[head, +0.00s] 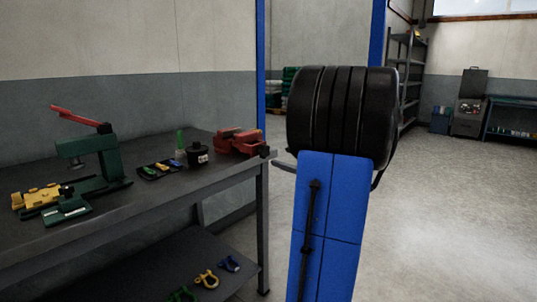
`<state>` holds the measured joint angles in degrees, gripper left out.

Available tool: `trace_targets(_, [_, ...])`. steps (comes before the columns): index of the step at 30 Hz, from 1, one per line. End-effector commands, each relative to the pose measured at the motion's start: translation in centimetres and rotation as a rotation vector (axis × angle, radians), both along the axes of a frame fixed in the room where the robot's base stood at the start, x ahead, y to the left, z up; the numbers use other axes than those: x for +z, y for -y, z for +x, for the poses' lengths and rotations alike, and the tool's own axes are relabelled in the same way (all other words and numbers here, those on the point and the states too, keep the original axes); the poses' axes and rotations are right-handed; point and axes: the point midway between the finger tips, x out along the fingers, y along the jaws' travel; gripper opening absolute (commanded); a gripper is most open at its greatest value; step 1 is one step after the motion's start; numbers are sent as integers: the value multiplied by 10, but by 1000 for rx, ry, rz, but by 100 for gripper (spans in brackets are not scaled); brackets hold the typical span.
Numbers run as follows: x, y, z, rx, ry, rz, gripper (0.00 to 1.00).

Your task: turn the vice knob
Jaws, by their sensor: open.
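A red vice (238,141) sits on the far right corner of the dark workbench (140,200). A small grey part at its right end, by the bench corner, may be its knob; it is too small to tell. The blue and black part of my arm stands upright to the right of the vice, apart from it in the picture. A small grey piece juts left from behind the arm, close to the bench corner; I cannot tell what it is. My gripper is not clearly seen, hidden behind the arm or out of the picture.
A green press with a red lever (92,155), a yellow tool (38,197), a black pot (197,154) and a small tray (160,170) are on the bench. Coloured shackles (207,279) lie on its lower shelf. The floor at right is clear.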

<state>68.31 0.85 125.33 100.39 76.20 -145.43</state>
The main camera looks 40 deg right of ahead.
Motion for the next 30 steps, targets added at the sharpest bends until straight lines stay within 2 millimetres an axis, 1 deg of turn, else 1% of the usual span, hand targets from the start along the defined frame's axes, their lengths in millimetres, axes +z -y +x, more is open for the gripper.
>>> trace_targets(1, [0,-2,9,4,0,0,62])
trace_targets(9, [0,-4,50,3,0,0,62])
trace_targets(15, [0,-6,74,2,-1,0,62])
trace_targets(21, [0,-7,84,1,0,0,62])
trace_targets(30, [0,-7,86,1,-1,0,62])
